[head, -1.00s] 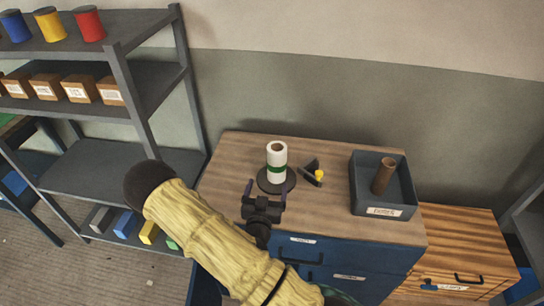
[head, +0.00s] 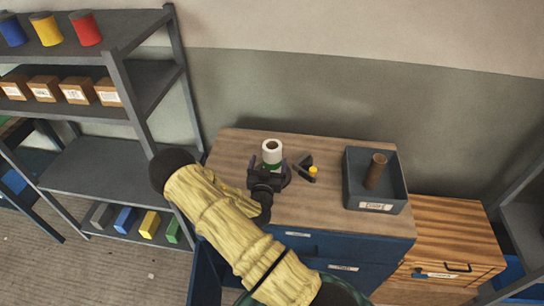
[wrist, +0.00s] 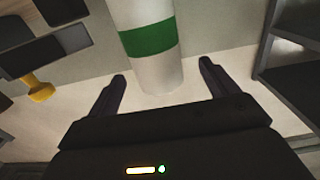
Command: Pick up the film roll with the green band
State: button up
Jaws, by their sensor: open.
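My gripper (head: 268,170) is open, with one finger toward each side of the roll. In the wrist view my gripper (wrist: 162,80) shows a gap between each finger and the roll. The lower part of the roll is hidden behind my gripper in the head view.
A black dispenser-like tool with a yellow knob (head: 312,170) stands close right of the roll. A dark labelled bin (head: 375,207) holding a brown tube (head: 376,170) is farther right. A grey shelf unit (head: 118,90) stands left. Some cabinet top (head: 325,215) is bare.

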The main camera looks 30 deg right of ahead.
aim_at(273, 148)
jog(key=shift+x, duration=1.1)
jog(key=shift+d, duration=0.1)
jog(key=shift+w+d+r+p, duration=0.1)
jog(key=shift+w+d+p, duration=0.2)
jog(key=shift+p, duration=0.35)
jog(key=p+x, duration=0.2)
jog(key=x, duration=0.2)
jog(key=shift+s+d, duration=0.1)
jog(key=shift+s, duration=0.05)
jog(key=shift+f, duration=0.25)
jog(key=shift+w, duration=0.2)
jog(key=c, duration=1.4)
